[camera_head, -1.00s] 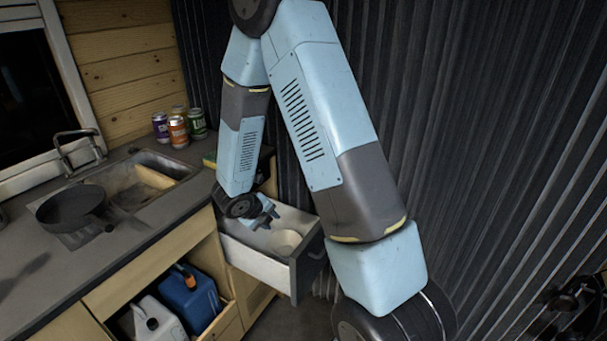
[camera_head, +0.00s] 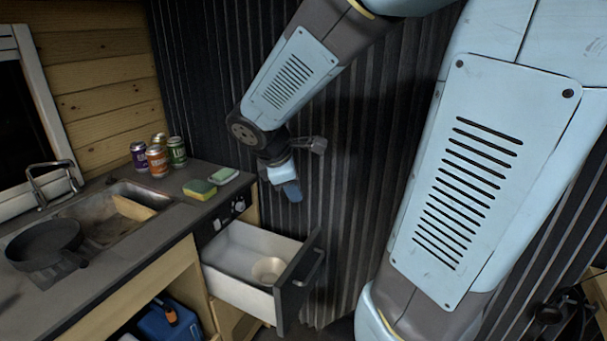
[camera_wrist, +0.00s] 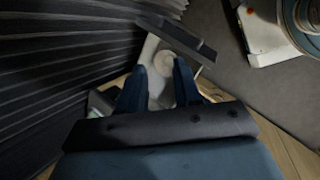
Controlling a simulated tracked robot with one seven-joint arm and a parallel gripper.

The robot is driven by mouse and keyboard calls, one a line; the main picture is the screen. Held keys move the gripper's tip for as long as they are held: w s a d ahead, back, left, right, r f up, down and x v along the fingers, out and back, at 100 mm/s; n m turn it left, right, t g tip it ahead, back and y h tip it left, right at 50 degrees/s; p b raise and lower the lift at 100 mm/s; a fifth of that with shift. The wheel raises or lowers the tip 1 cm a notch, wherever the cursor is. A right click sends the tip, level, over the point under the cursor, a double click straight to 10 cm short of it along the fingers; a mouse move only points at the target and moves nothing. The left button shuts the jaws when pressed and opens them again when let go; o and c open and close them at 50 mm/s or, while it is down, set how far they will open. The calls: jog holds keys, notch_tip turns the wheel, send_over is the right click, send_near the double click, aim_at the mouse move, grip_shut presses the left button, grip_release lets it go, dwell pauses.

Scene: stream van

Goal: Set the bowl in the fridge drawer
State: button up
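The bowl (camera_head: 268,269) is small, round and cream-coloured. It sits upright inside the open fridge drawer (camera_head: 236,289), near the drawer's dark front. My gripper (camera_head: 292,190) is above and to the right of the drawer in the head view, apart from the bowl and empty. In the wrist view, my gripper's two dark fingers (camera_wrist: 160,82) stand apart with a gap between them. The bowl (camera_wrist: 166,64) shows beyond the fingertips in that view, in the pale drawer.
The counter left of the drawer holds a sink (camera_head: 112,212), a dark pan (camera_head: 45,248), several cans (camera_head: 158,161) and sponges (camera_head: 200,190). A blue jug (camera_head: 168,322) stands in the cabinet below. A dark corrugated wall (camera_head: 345,180) rises behind the drawer.

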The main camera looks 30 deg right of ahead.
jog(key=s+a+r+m+t+y, duration=0.1)
jog(key=s+r+m+y, duration=0.1)
jog(key=s+r+m, duration=0.2)
jog(key=s+a+r+m+t+y, duration=0.1)
jog(key=s+a+r+m+y, duration=0.1)
jog(key=s+r+m, duration=0.3)
jog(key=shift+s+a+r+m+t+y, duration=0.15)
jog(key=shift+s+a+m+t+y, duration=0.2)
jog(key=shift+s+m, duration=1.65)
jog(key=shift+w+d+m, duration=0.1)
jog(key=shift+w+m, duration=0.4)
